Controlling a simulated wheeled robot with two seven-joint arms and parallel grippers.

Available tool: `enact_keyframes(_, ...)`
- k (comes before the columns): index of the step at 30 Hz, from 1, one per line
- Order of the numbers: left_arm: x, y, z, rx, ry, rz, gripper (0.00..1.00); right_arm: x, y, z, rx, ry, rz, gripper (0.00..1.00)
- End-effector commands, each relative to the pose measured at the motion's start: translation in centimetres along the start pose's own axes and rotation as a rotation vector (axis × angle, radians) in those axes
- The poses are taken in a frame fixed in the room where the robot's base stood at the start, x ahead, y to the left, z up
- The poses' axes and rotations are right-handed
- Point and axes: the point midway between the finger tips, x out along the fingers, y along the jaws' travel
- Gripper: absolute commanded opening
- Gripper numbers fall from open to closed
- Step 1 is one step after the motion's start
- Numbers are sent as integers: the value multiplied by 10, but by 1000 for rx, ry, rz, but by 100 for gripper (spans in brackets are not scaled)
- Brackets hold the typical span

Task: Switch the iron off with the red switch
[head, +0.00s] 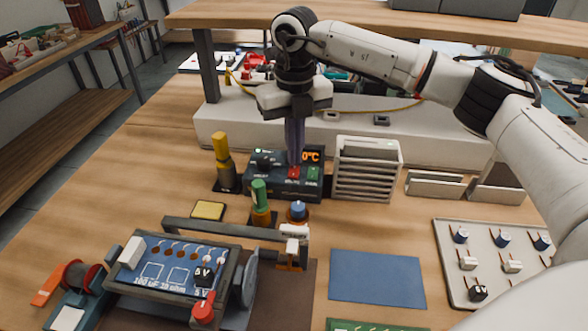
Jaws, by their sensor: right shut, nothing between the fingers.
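The dark soldering iron station (262,184) stands on the bench near the middle of the head view. Its red switch (293,173) is on the front, left of a green part. An orange lit display (312,156) above shows "0°C", its left part covered by my fingers. My right gripper (295,160) points straight down, shut and empty, its tips just above or at the red switch. I cannot tell whether they touch it. My left gripper is not in view.
A grey vented box (366,170) stands right of the station. Yellow-handled (221,147) and green-handled (260,197) tools stand left and in front. A circuit board in a holder (173,270) is at front left. A blue mat (377,279) and parts tray (440,275) lie right.

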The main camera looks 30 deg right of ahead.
Motion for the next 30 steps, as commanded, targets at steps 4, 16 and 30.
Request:
enact_keyframes(4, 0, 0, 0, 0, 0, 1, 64, 0, 0, 0, 0, 0, 0, 0)
enact_keyframes(16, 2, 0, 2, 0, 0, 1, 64, 6, 0, 0, 0, 0, 0, 0)
enact_keyframes(30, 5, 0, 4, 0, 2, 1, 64, 13, 0, 0, 0, 0, 0, 0)
